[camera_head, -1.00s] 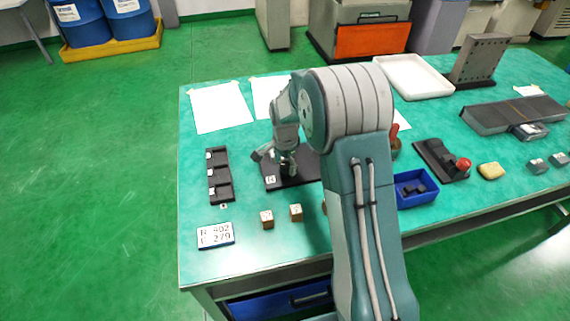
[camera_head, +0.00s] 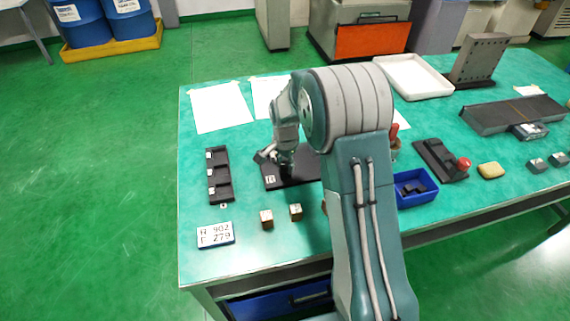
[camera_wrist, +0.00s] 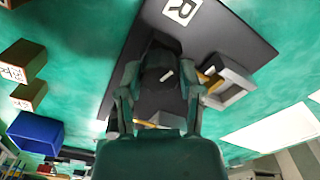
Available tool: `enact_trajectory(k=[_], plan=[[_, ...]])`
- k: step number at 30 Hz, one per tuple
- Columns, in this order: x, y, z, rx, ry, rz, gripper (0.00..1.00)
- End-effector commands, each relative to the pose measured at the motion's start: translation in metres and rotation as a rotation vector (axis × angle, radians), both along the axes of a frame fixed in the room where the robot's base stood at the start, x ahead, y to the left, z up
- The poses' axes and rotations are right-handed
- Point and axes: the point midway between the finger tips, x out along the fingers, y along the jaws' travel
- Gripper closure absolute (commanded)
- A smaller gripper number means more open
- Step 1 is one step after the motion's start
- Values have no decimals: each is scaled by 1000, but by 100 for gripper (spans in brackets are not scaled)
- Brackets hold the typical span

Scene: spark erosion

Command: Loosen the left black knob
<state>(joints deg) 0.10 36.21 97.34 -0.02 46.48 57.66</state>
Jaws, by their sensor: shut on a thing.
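A black base plate (camera_head: 310,169) lies on the green bench in the head view. It also shows in the wrist view (camera_wrist: 122,78), with a white label (camera_wrist: 182,10) that appears to read R. A black knob (camera_wrist: 160,62) with a short white mark stands on the plate between my fingers. My gripper (camera_wrist: 159,85) is shut on this knob, one finger on each side. In the head view my gripper (camera_head: 286,168) points down over the plate's left part. A grey metal block (camera_wrist: 232,82) with a brass-coloured part sits beside the knob. No second knob is visible.
Two small labelled wooden cubes (camera_head: 266,219) (camera_head: 295,212) and a numbered plate (camera_head: 216,235) lie in front. A black tray (camera_head: 219,175) lies left. A blue bin (camera_head: 414,189) stands right. White paper sheets (camera_head: 220,106) lie behind.

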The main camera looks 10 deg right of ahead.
Motion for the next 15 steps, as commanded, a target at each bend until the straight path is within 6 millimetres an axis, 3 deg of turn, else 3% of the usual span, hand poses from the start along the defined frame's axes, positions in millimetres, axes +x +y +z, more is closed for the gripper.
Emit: enact_trajectory(k=[15], plan=[[1,1,-1,0,-3,463,100]])
